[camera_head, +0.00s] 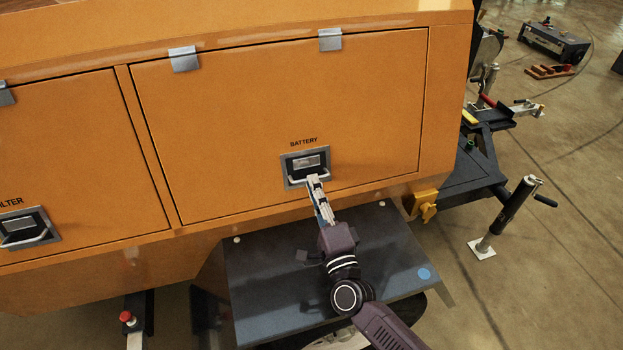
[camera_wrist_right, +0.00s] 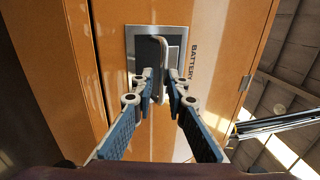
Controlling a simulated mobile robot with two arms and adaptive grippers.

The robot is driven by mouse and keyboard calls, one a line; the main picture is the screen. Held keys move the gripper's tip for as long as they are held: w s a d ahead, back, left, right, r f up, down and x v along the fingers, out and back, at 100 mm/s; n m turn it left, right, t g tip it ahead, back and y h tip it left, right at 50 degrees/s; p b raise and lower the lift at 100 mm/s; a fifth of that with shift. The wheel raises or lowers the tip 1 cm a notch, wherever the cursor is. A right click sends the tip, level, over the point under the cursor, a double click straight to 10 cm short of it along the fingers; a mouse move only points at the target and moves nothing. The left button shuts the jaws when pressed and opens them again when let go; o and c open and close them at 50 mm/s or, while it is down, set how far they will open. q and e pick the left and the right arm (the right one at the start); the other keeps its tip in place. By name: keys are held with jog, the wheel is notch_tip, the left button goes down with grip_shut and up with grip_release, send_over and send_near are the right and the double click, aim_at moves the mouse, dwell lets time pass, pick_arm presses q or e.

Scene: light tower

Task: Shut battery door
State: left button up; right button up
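The orange battery door (camera_head: 230,125) lies flush in the side of the tower body, with narrow seams around it. Its recessed latch (camera_head: 290,163) has a metal handle bar under the word BATTERY. My right gripper (camera_head: 315,183) is at this latch, its fingertips reaching the handle. In the right wrist view, the two fingers (camera_wrist_right: 161,82) lie on either side of the handle bar (camera_wrist_right: 163,60). I cannot tell whether they press on it. My left gripper is not in view.
A filter door (camera_head: 80,150) with a similar latch is to the left. A dark flat shelf (camera_head: 265,275) lies below the battery door, under my right arm. A jack leg (camera_head: 510,210) and trailer frame stand at the right.

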jog(key=v, duration=0.9)
